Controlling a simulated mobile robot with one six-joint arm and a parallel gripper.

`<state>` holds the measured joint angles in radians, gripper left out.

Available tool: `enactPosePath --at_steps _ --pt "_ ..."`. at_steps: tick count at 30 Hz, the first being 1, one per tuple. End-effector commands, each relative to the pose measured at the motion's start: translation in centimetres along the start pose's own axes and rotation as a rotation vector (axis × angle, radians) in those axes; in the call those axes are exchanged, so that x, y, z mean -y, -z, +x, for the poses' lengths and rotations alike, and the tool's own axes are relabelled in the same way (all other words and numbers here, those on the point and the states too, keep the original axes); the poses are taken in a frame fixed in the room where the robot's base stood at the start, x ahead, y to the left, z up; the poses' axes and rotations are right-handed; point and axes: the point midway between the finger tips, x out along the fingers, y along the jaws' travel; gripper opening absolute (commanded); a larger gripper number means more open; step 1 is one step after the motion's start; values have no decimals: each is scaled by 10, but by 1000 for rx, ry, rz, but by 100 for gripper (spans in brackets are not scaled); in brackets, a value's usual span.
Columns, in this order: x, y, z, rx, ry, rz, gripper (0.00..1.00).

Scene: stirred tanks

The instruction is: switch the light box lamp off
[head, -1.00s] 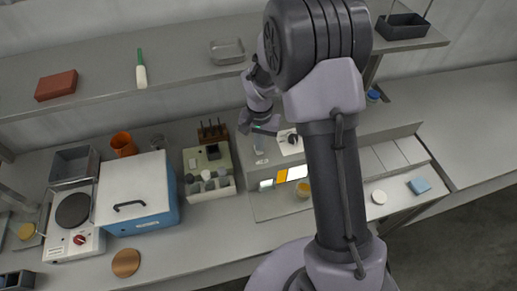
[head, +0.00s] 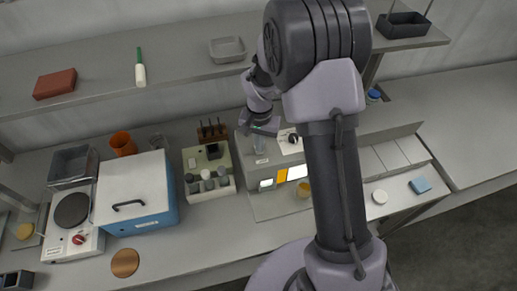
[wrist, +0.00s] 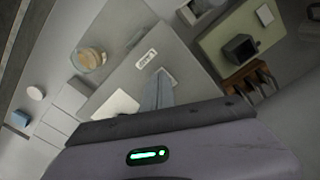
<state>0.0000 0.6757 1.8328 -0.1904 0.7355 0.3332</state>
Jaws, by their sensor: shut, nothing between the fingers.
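The light box (head: 245,155) is a grey housing on the bench, with a label on its top. Its front has a bright white panel (head: 298,172) and an orange strip (head: 281,176), which look lit. A dark round knob (head: 292,138) sits on a white plate on top; my gripper hides the knob in the wrist view, where part of a white plate (wrist: 115,105) shows. My gripper (head: 260,146) is shut and empty, pointing down over the housing's top near the label. In the wrist view its fingers (wrist: 158,88) are together beside the label (wrist: 146,58). Contact cannot be told.
A rack with several grey-capped bottles (head: 208,180) stands left of the light box, with a wooden block (head: 212,131) behind. The shelf (head: 185,68) runs above and behind. A blue box (head: 150,215) stands further left.

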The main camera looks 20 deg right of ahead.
Motion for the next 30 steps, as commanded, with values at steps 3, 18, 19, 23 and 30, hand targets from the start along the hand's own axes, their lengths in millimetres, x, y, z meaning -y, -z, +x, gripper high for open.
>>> enactPosePath --at_steps 3,18,19,23,30 --pt "0 0 2 0 0 0 0" --pt "0 0 10 0 0 0 0" --pt "0 0 10 0 0 0 0" --pt "0 0 11 0 0 0 0" --pt "0 0 -6 -1 1 0 0"
